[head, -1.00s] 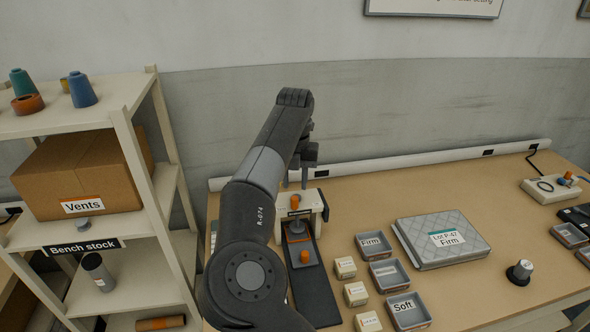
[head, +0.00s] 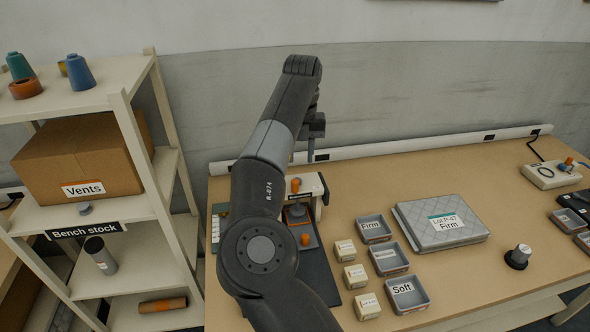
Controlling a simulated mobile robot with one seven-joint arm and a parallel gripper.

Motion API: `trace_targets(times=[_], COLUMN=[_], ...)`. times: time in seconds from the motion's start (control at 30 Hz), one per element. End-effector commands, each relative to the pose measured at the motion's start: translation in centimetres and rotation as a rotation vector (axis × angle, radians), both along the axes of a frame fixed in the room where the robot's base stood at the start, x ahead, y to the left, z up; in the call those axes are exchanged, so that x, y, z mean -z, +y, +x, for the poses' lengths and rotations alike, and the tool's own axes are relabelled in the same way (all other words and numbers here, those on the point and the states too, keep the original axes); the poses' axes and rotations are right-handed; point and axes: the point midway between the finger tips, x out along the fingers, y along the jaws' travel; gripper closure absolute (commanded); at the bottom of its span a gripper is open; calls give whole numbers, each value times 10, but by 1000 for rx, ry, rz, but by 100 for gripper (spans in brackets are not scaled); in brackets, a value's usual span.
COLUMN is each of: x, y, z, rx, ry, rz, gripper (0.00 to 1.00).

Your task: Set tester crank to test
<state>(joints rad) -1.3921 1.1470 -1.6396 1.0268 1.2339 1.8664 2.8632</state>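The tester is a cream device (head: 315,187) at the back left of the bench. An orange knob (head: 295,185) shows on its front, with a grey round part (head: 297,212) below it and a second orange piece (head: 305,239) on the dark base (head: 318,275). I cannot tell which part is the crank or how it is set. My gripper (head: 311,155) hangs above and behind the tester, apart from it as far as I can see. Its fingers are small and seen edge-on, and my arm hides part of the tester's left side.
Grey trays labelled Firm (head: 374,228) and Soft (head: 407,294) stand right of the tester, beside small cream boxes (head: 354,276). A quilted grey pad (head: 440,222) lies farther right. A shelf unit (head: 128,130) stands close on the left.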

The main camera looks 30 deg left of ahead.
Motion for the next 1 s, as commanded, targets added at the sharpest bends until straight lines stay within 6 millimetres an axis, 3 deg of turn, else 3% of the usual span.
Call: trace_targets(times=[0.2,0.53,0.77,1.0], x=[21,43,42,23], y=[-23,-37,-33,-18], z=[19,24,15,1], rx=[-405,-1156,-1728,-2355], ry=[74,143,142,89], rz=[10,64,109,118], gripper=[67,67,67,67])
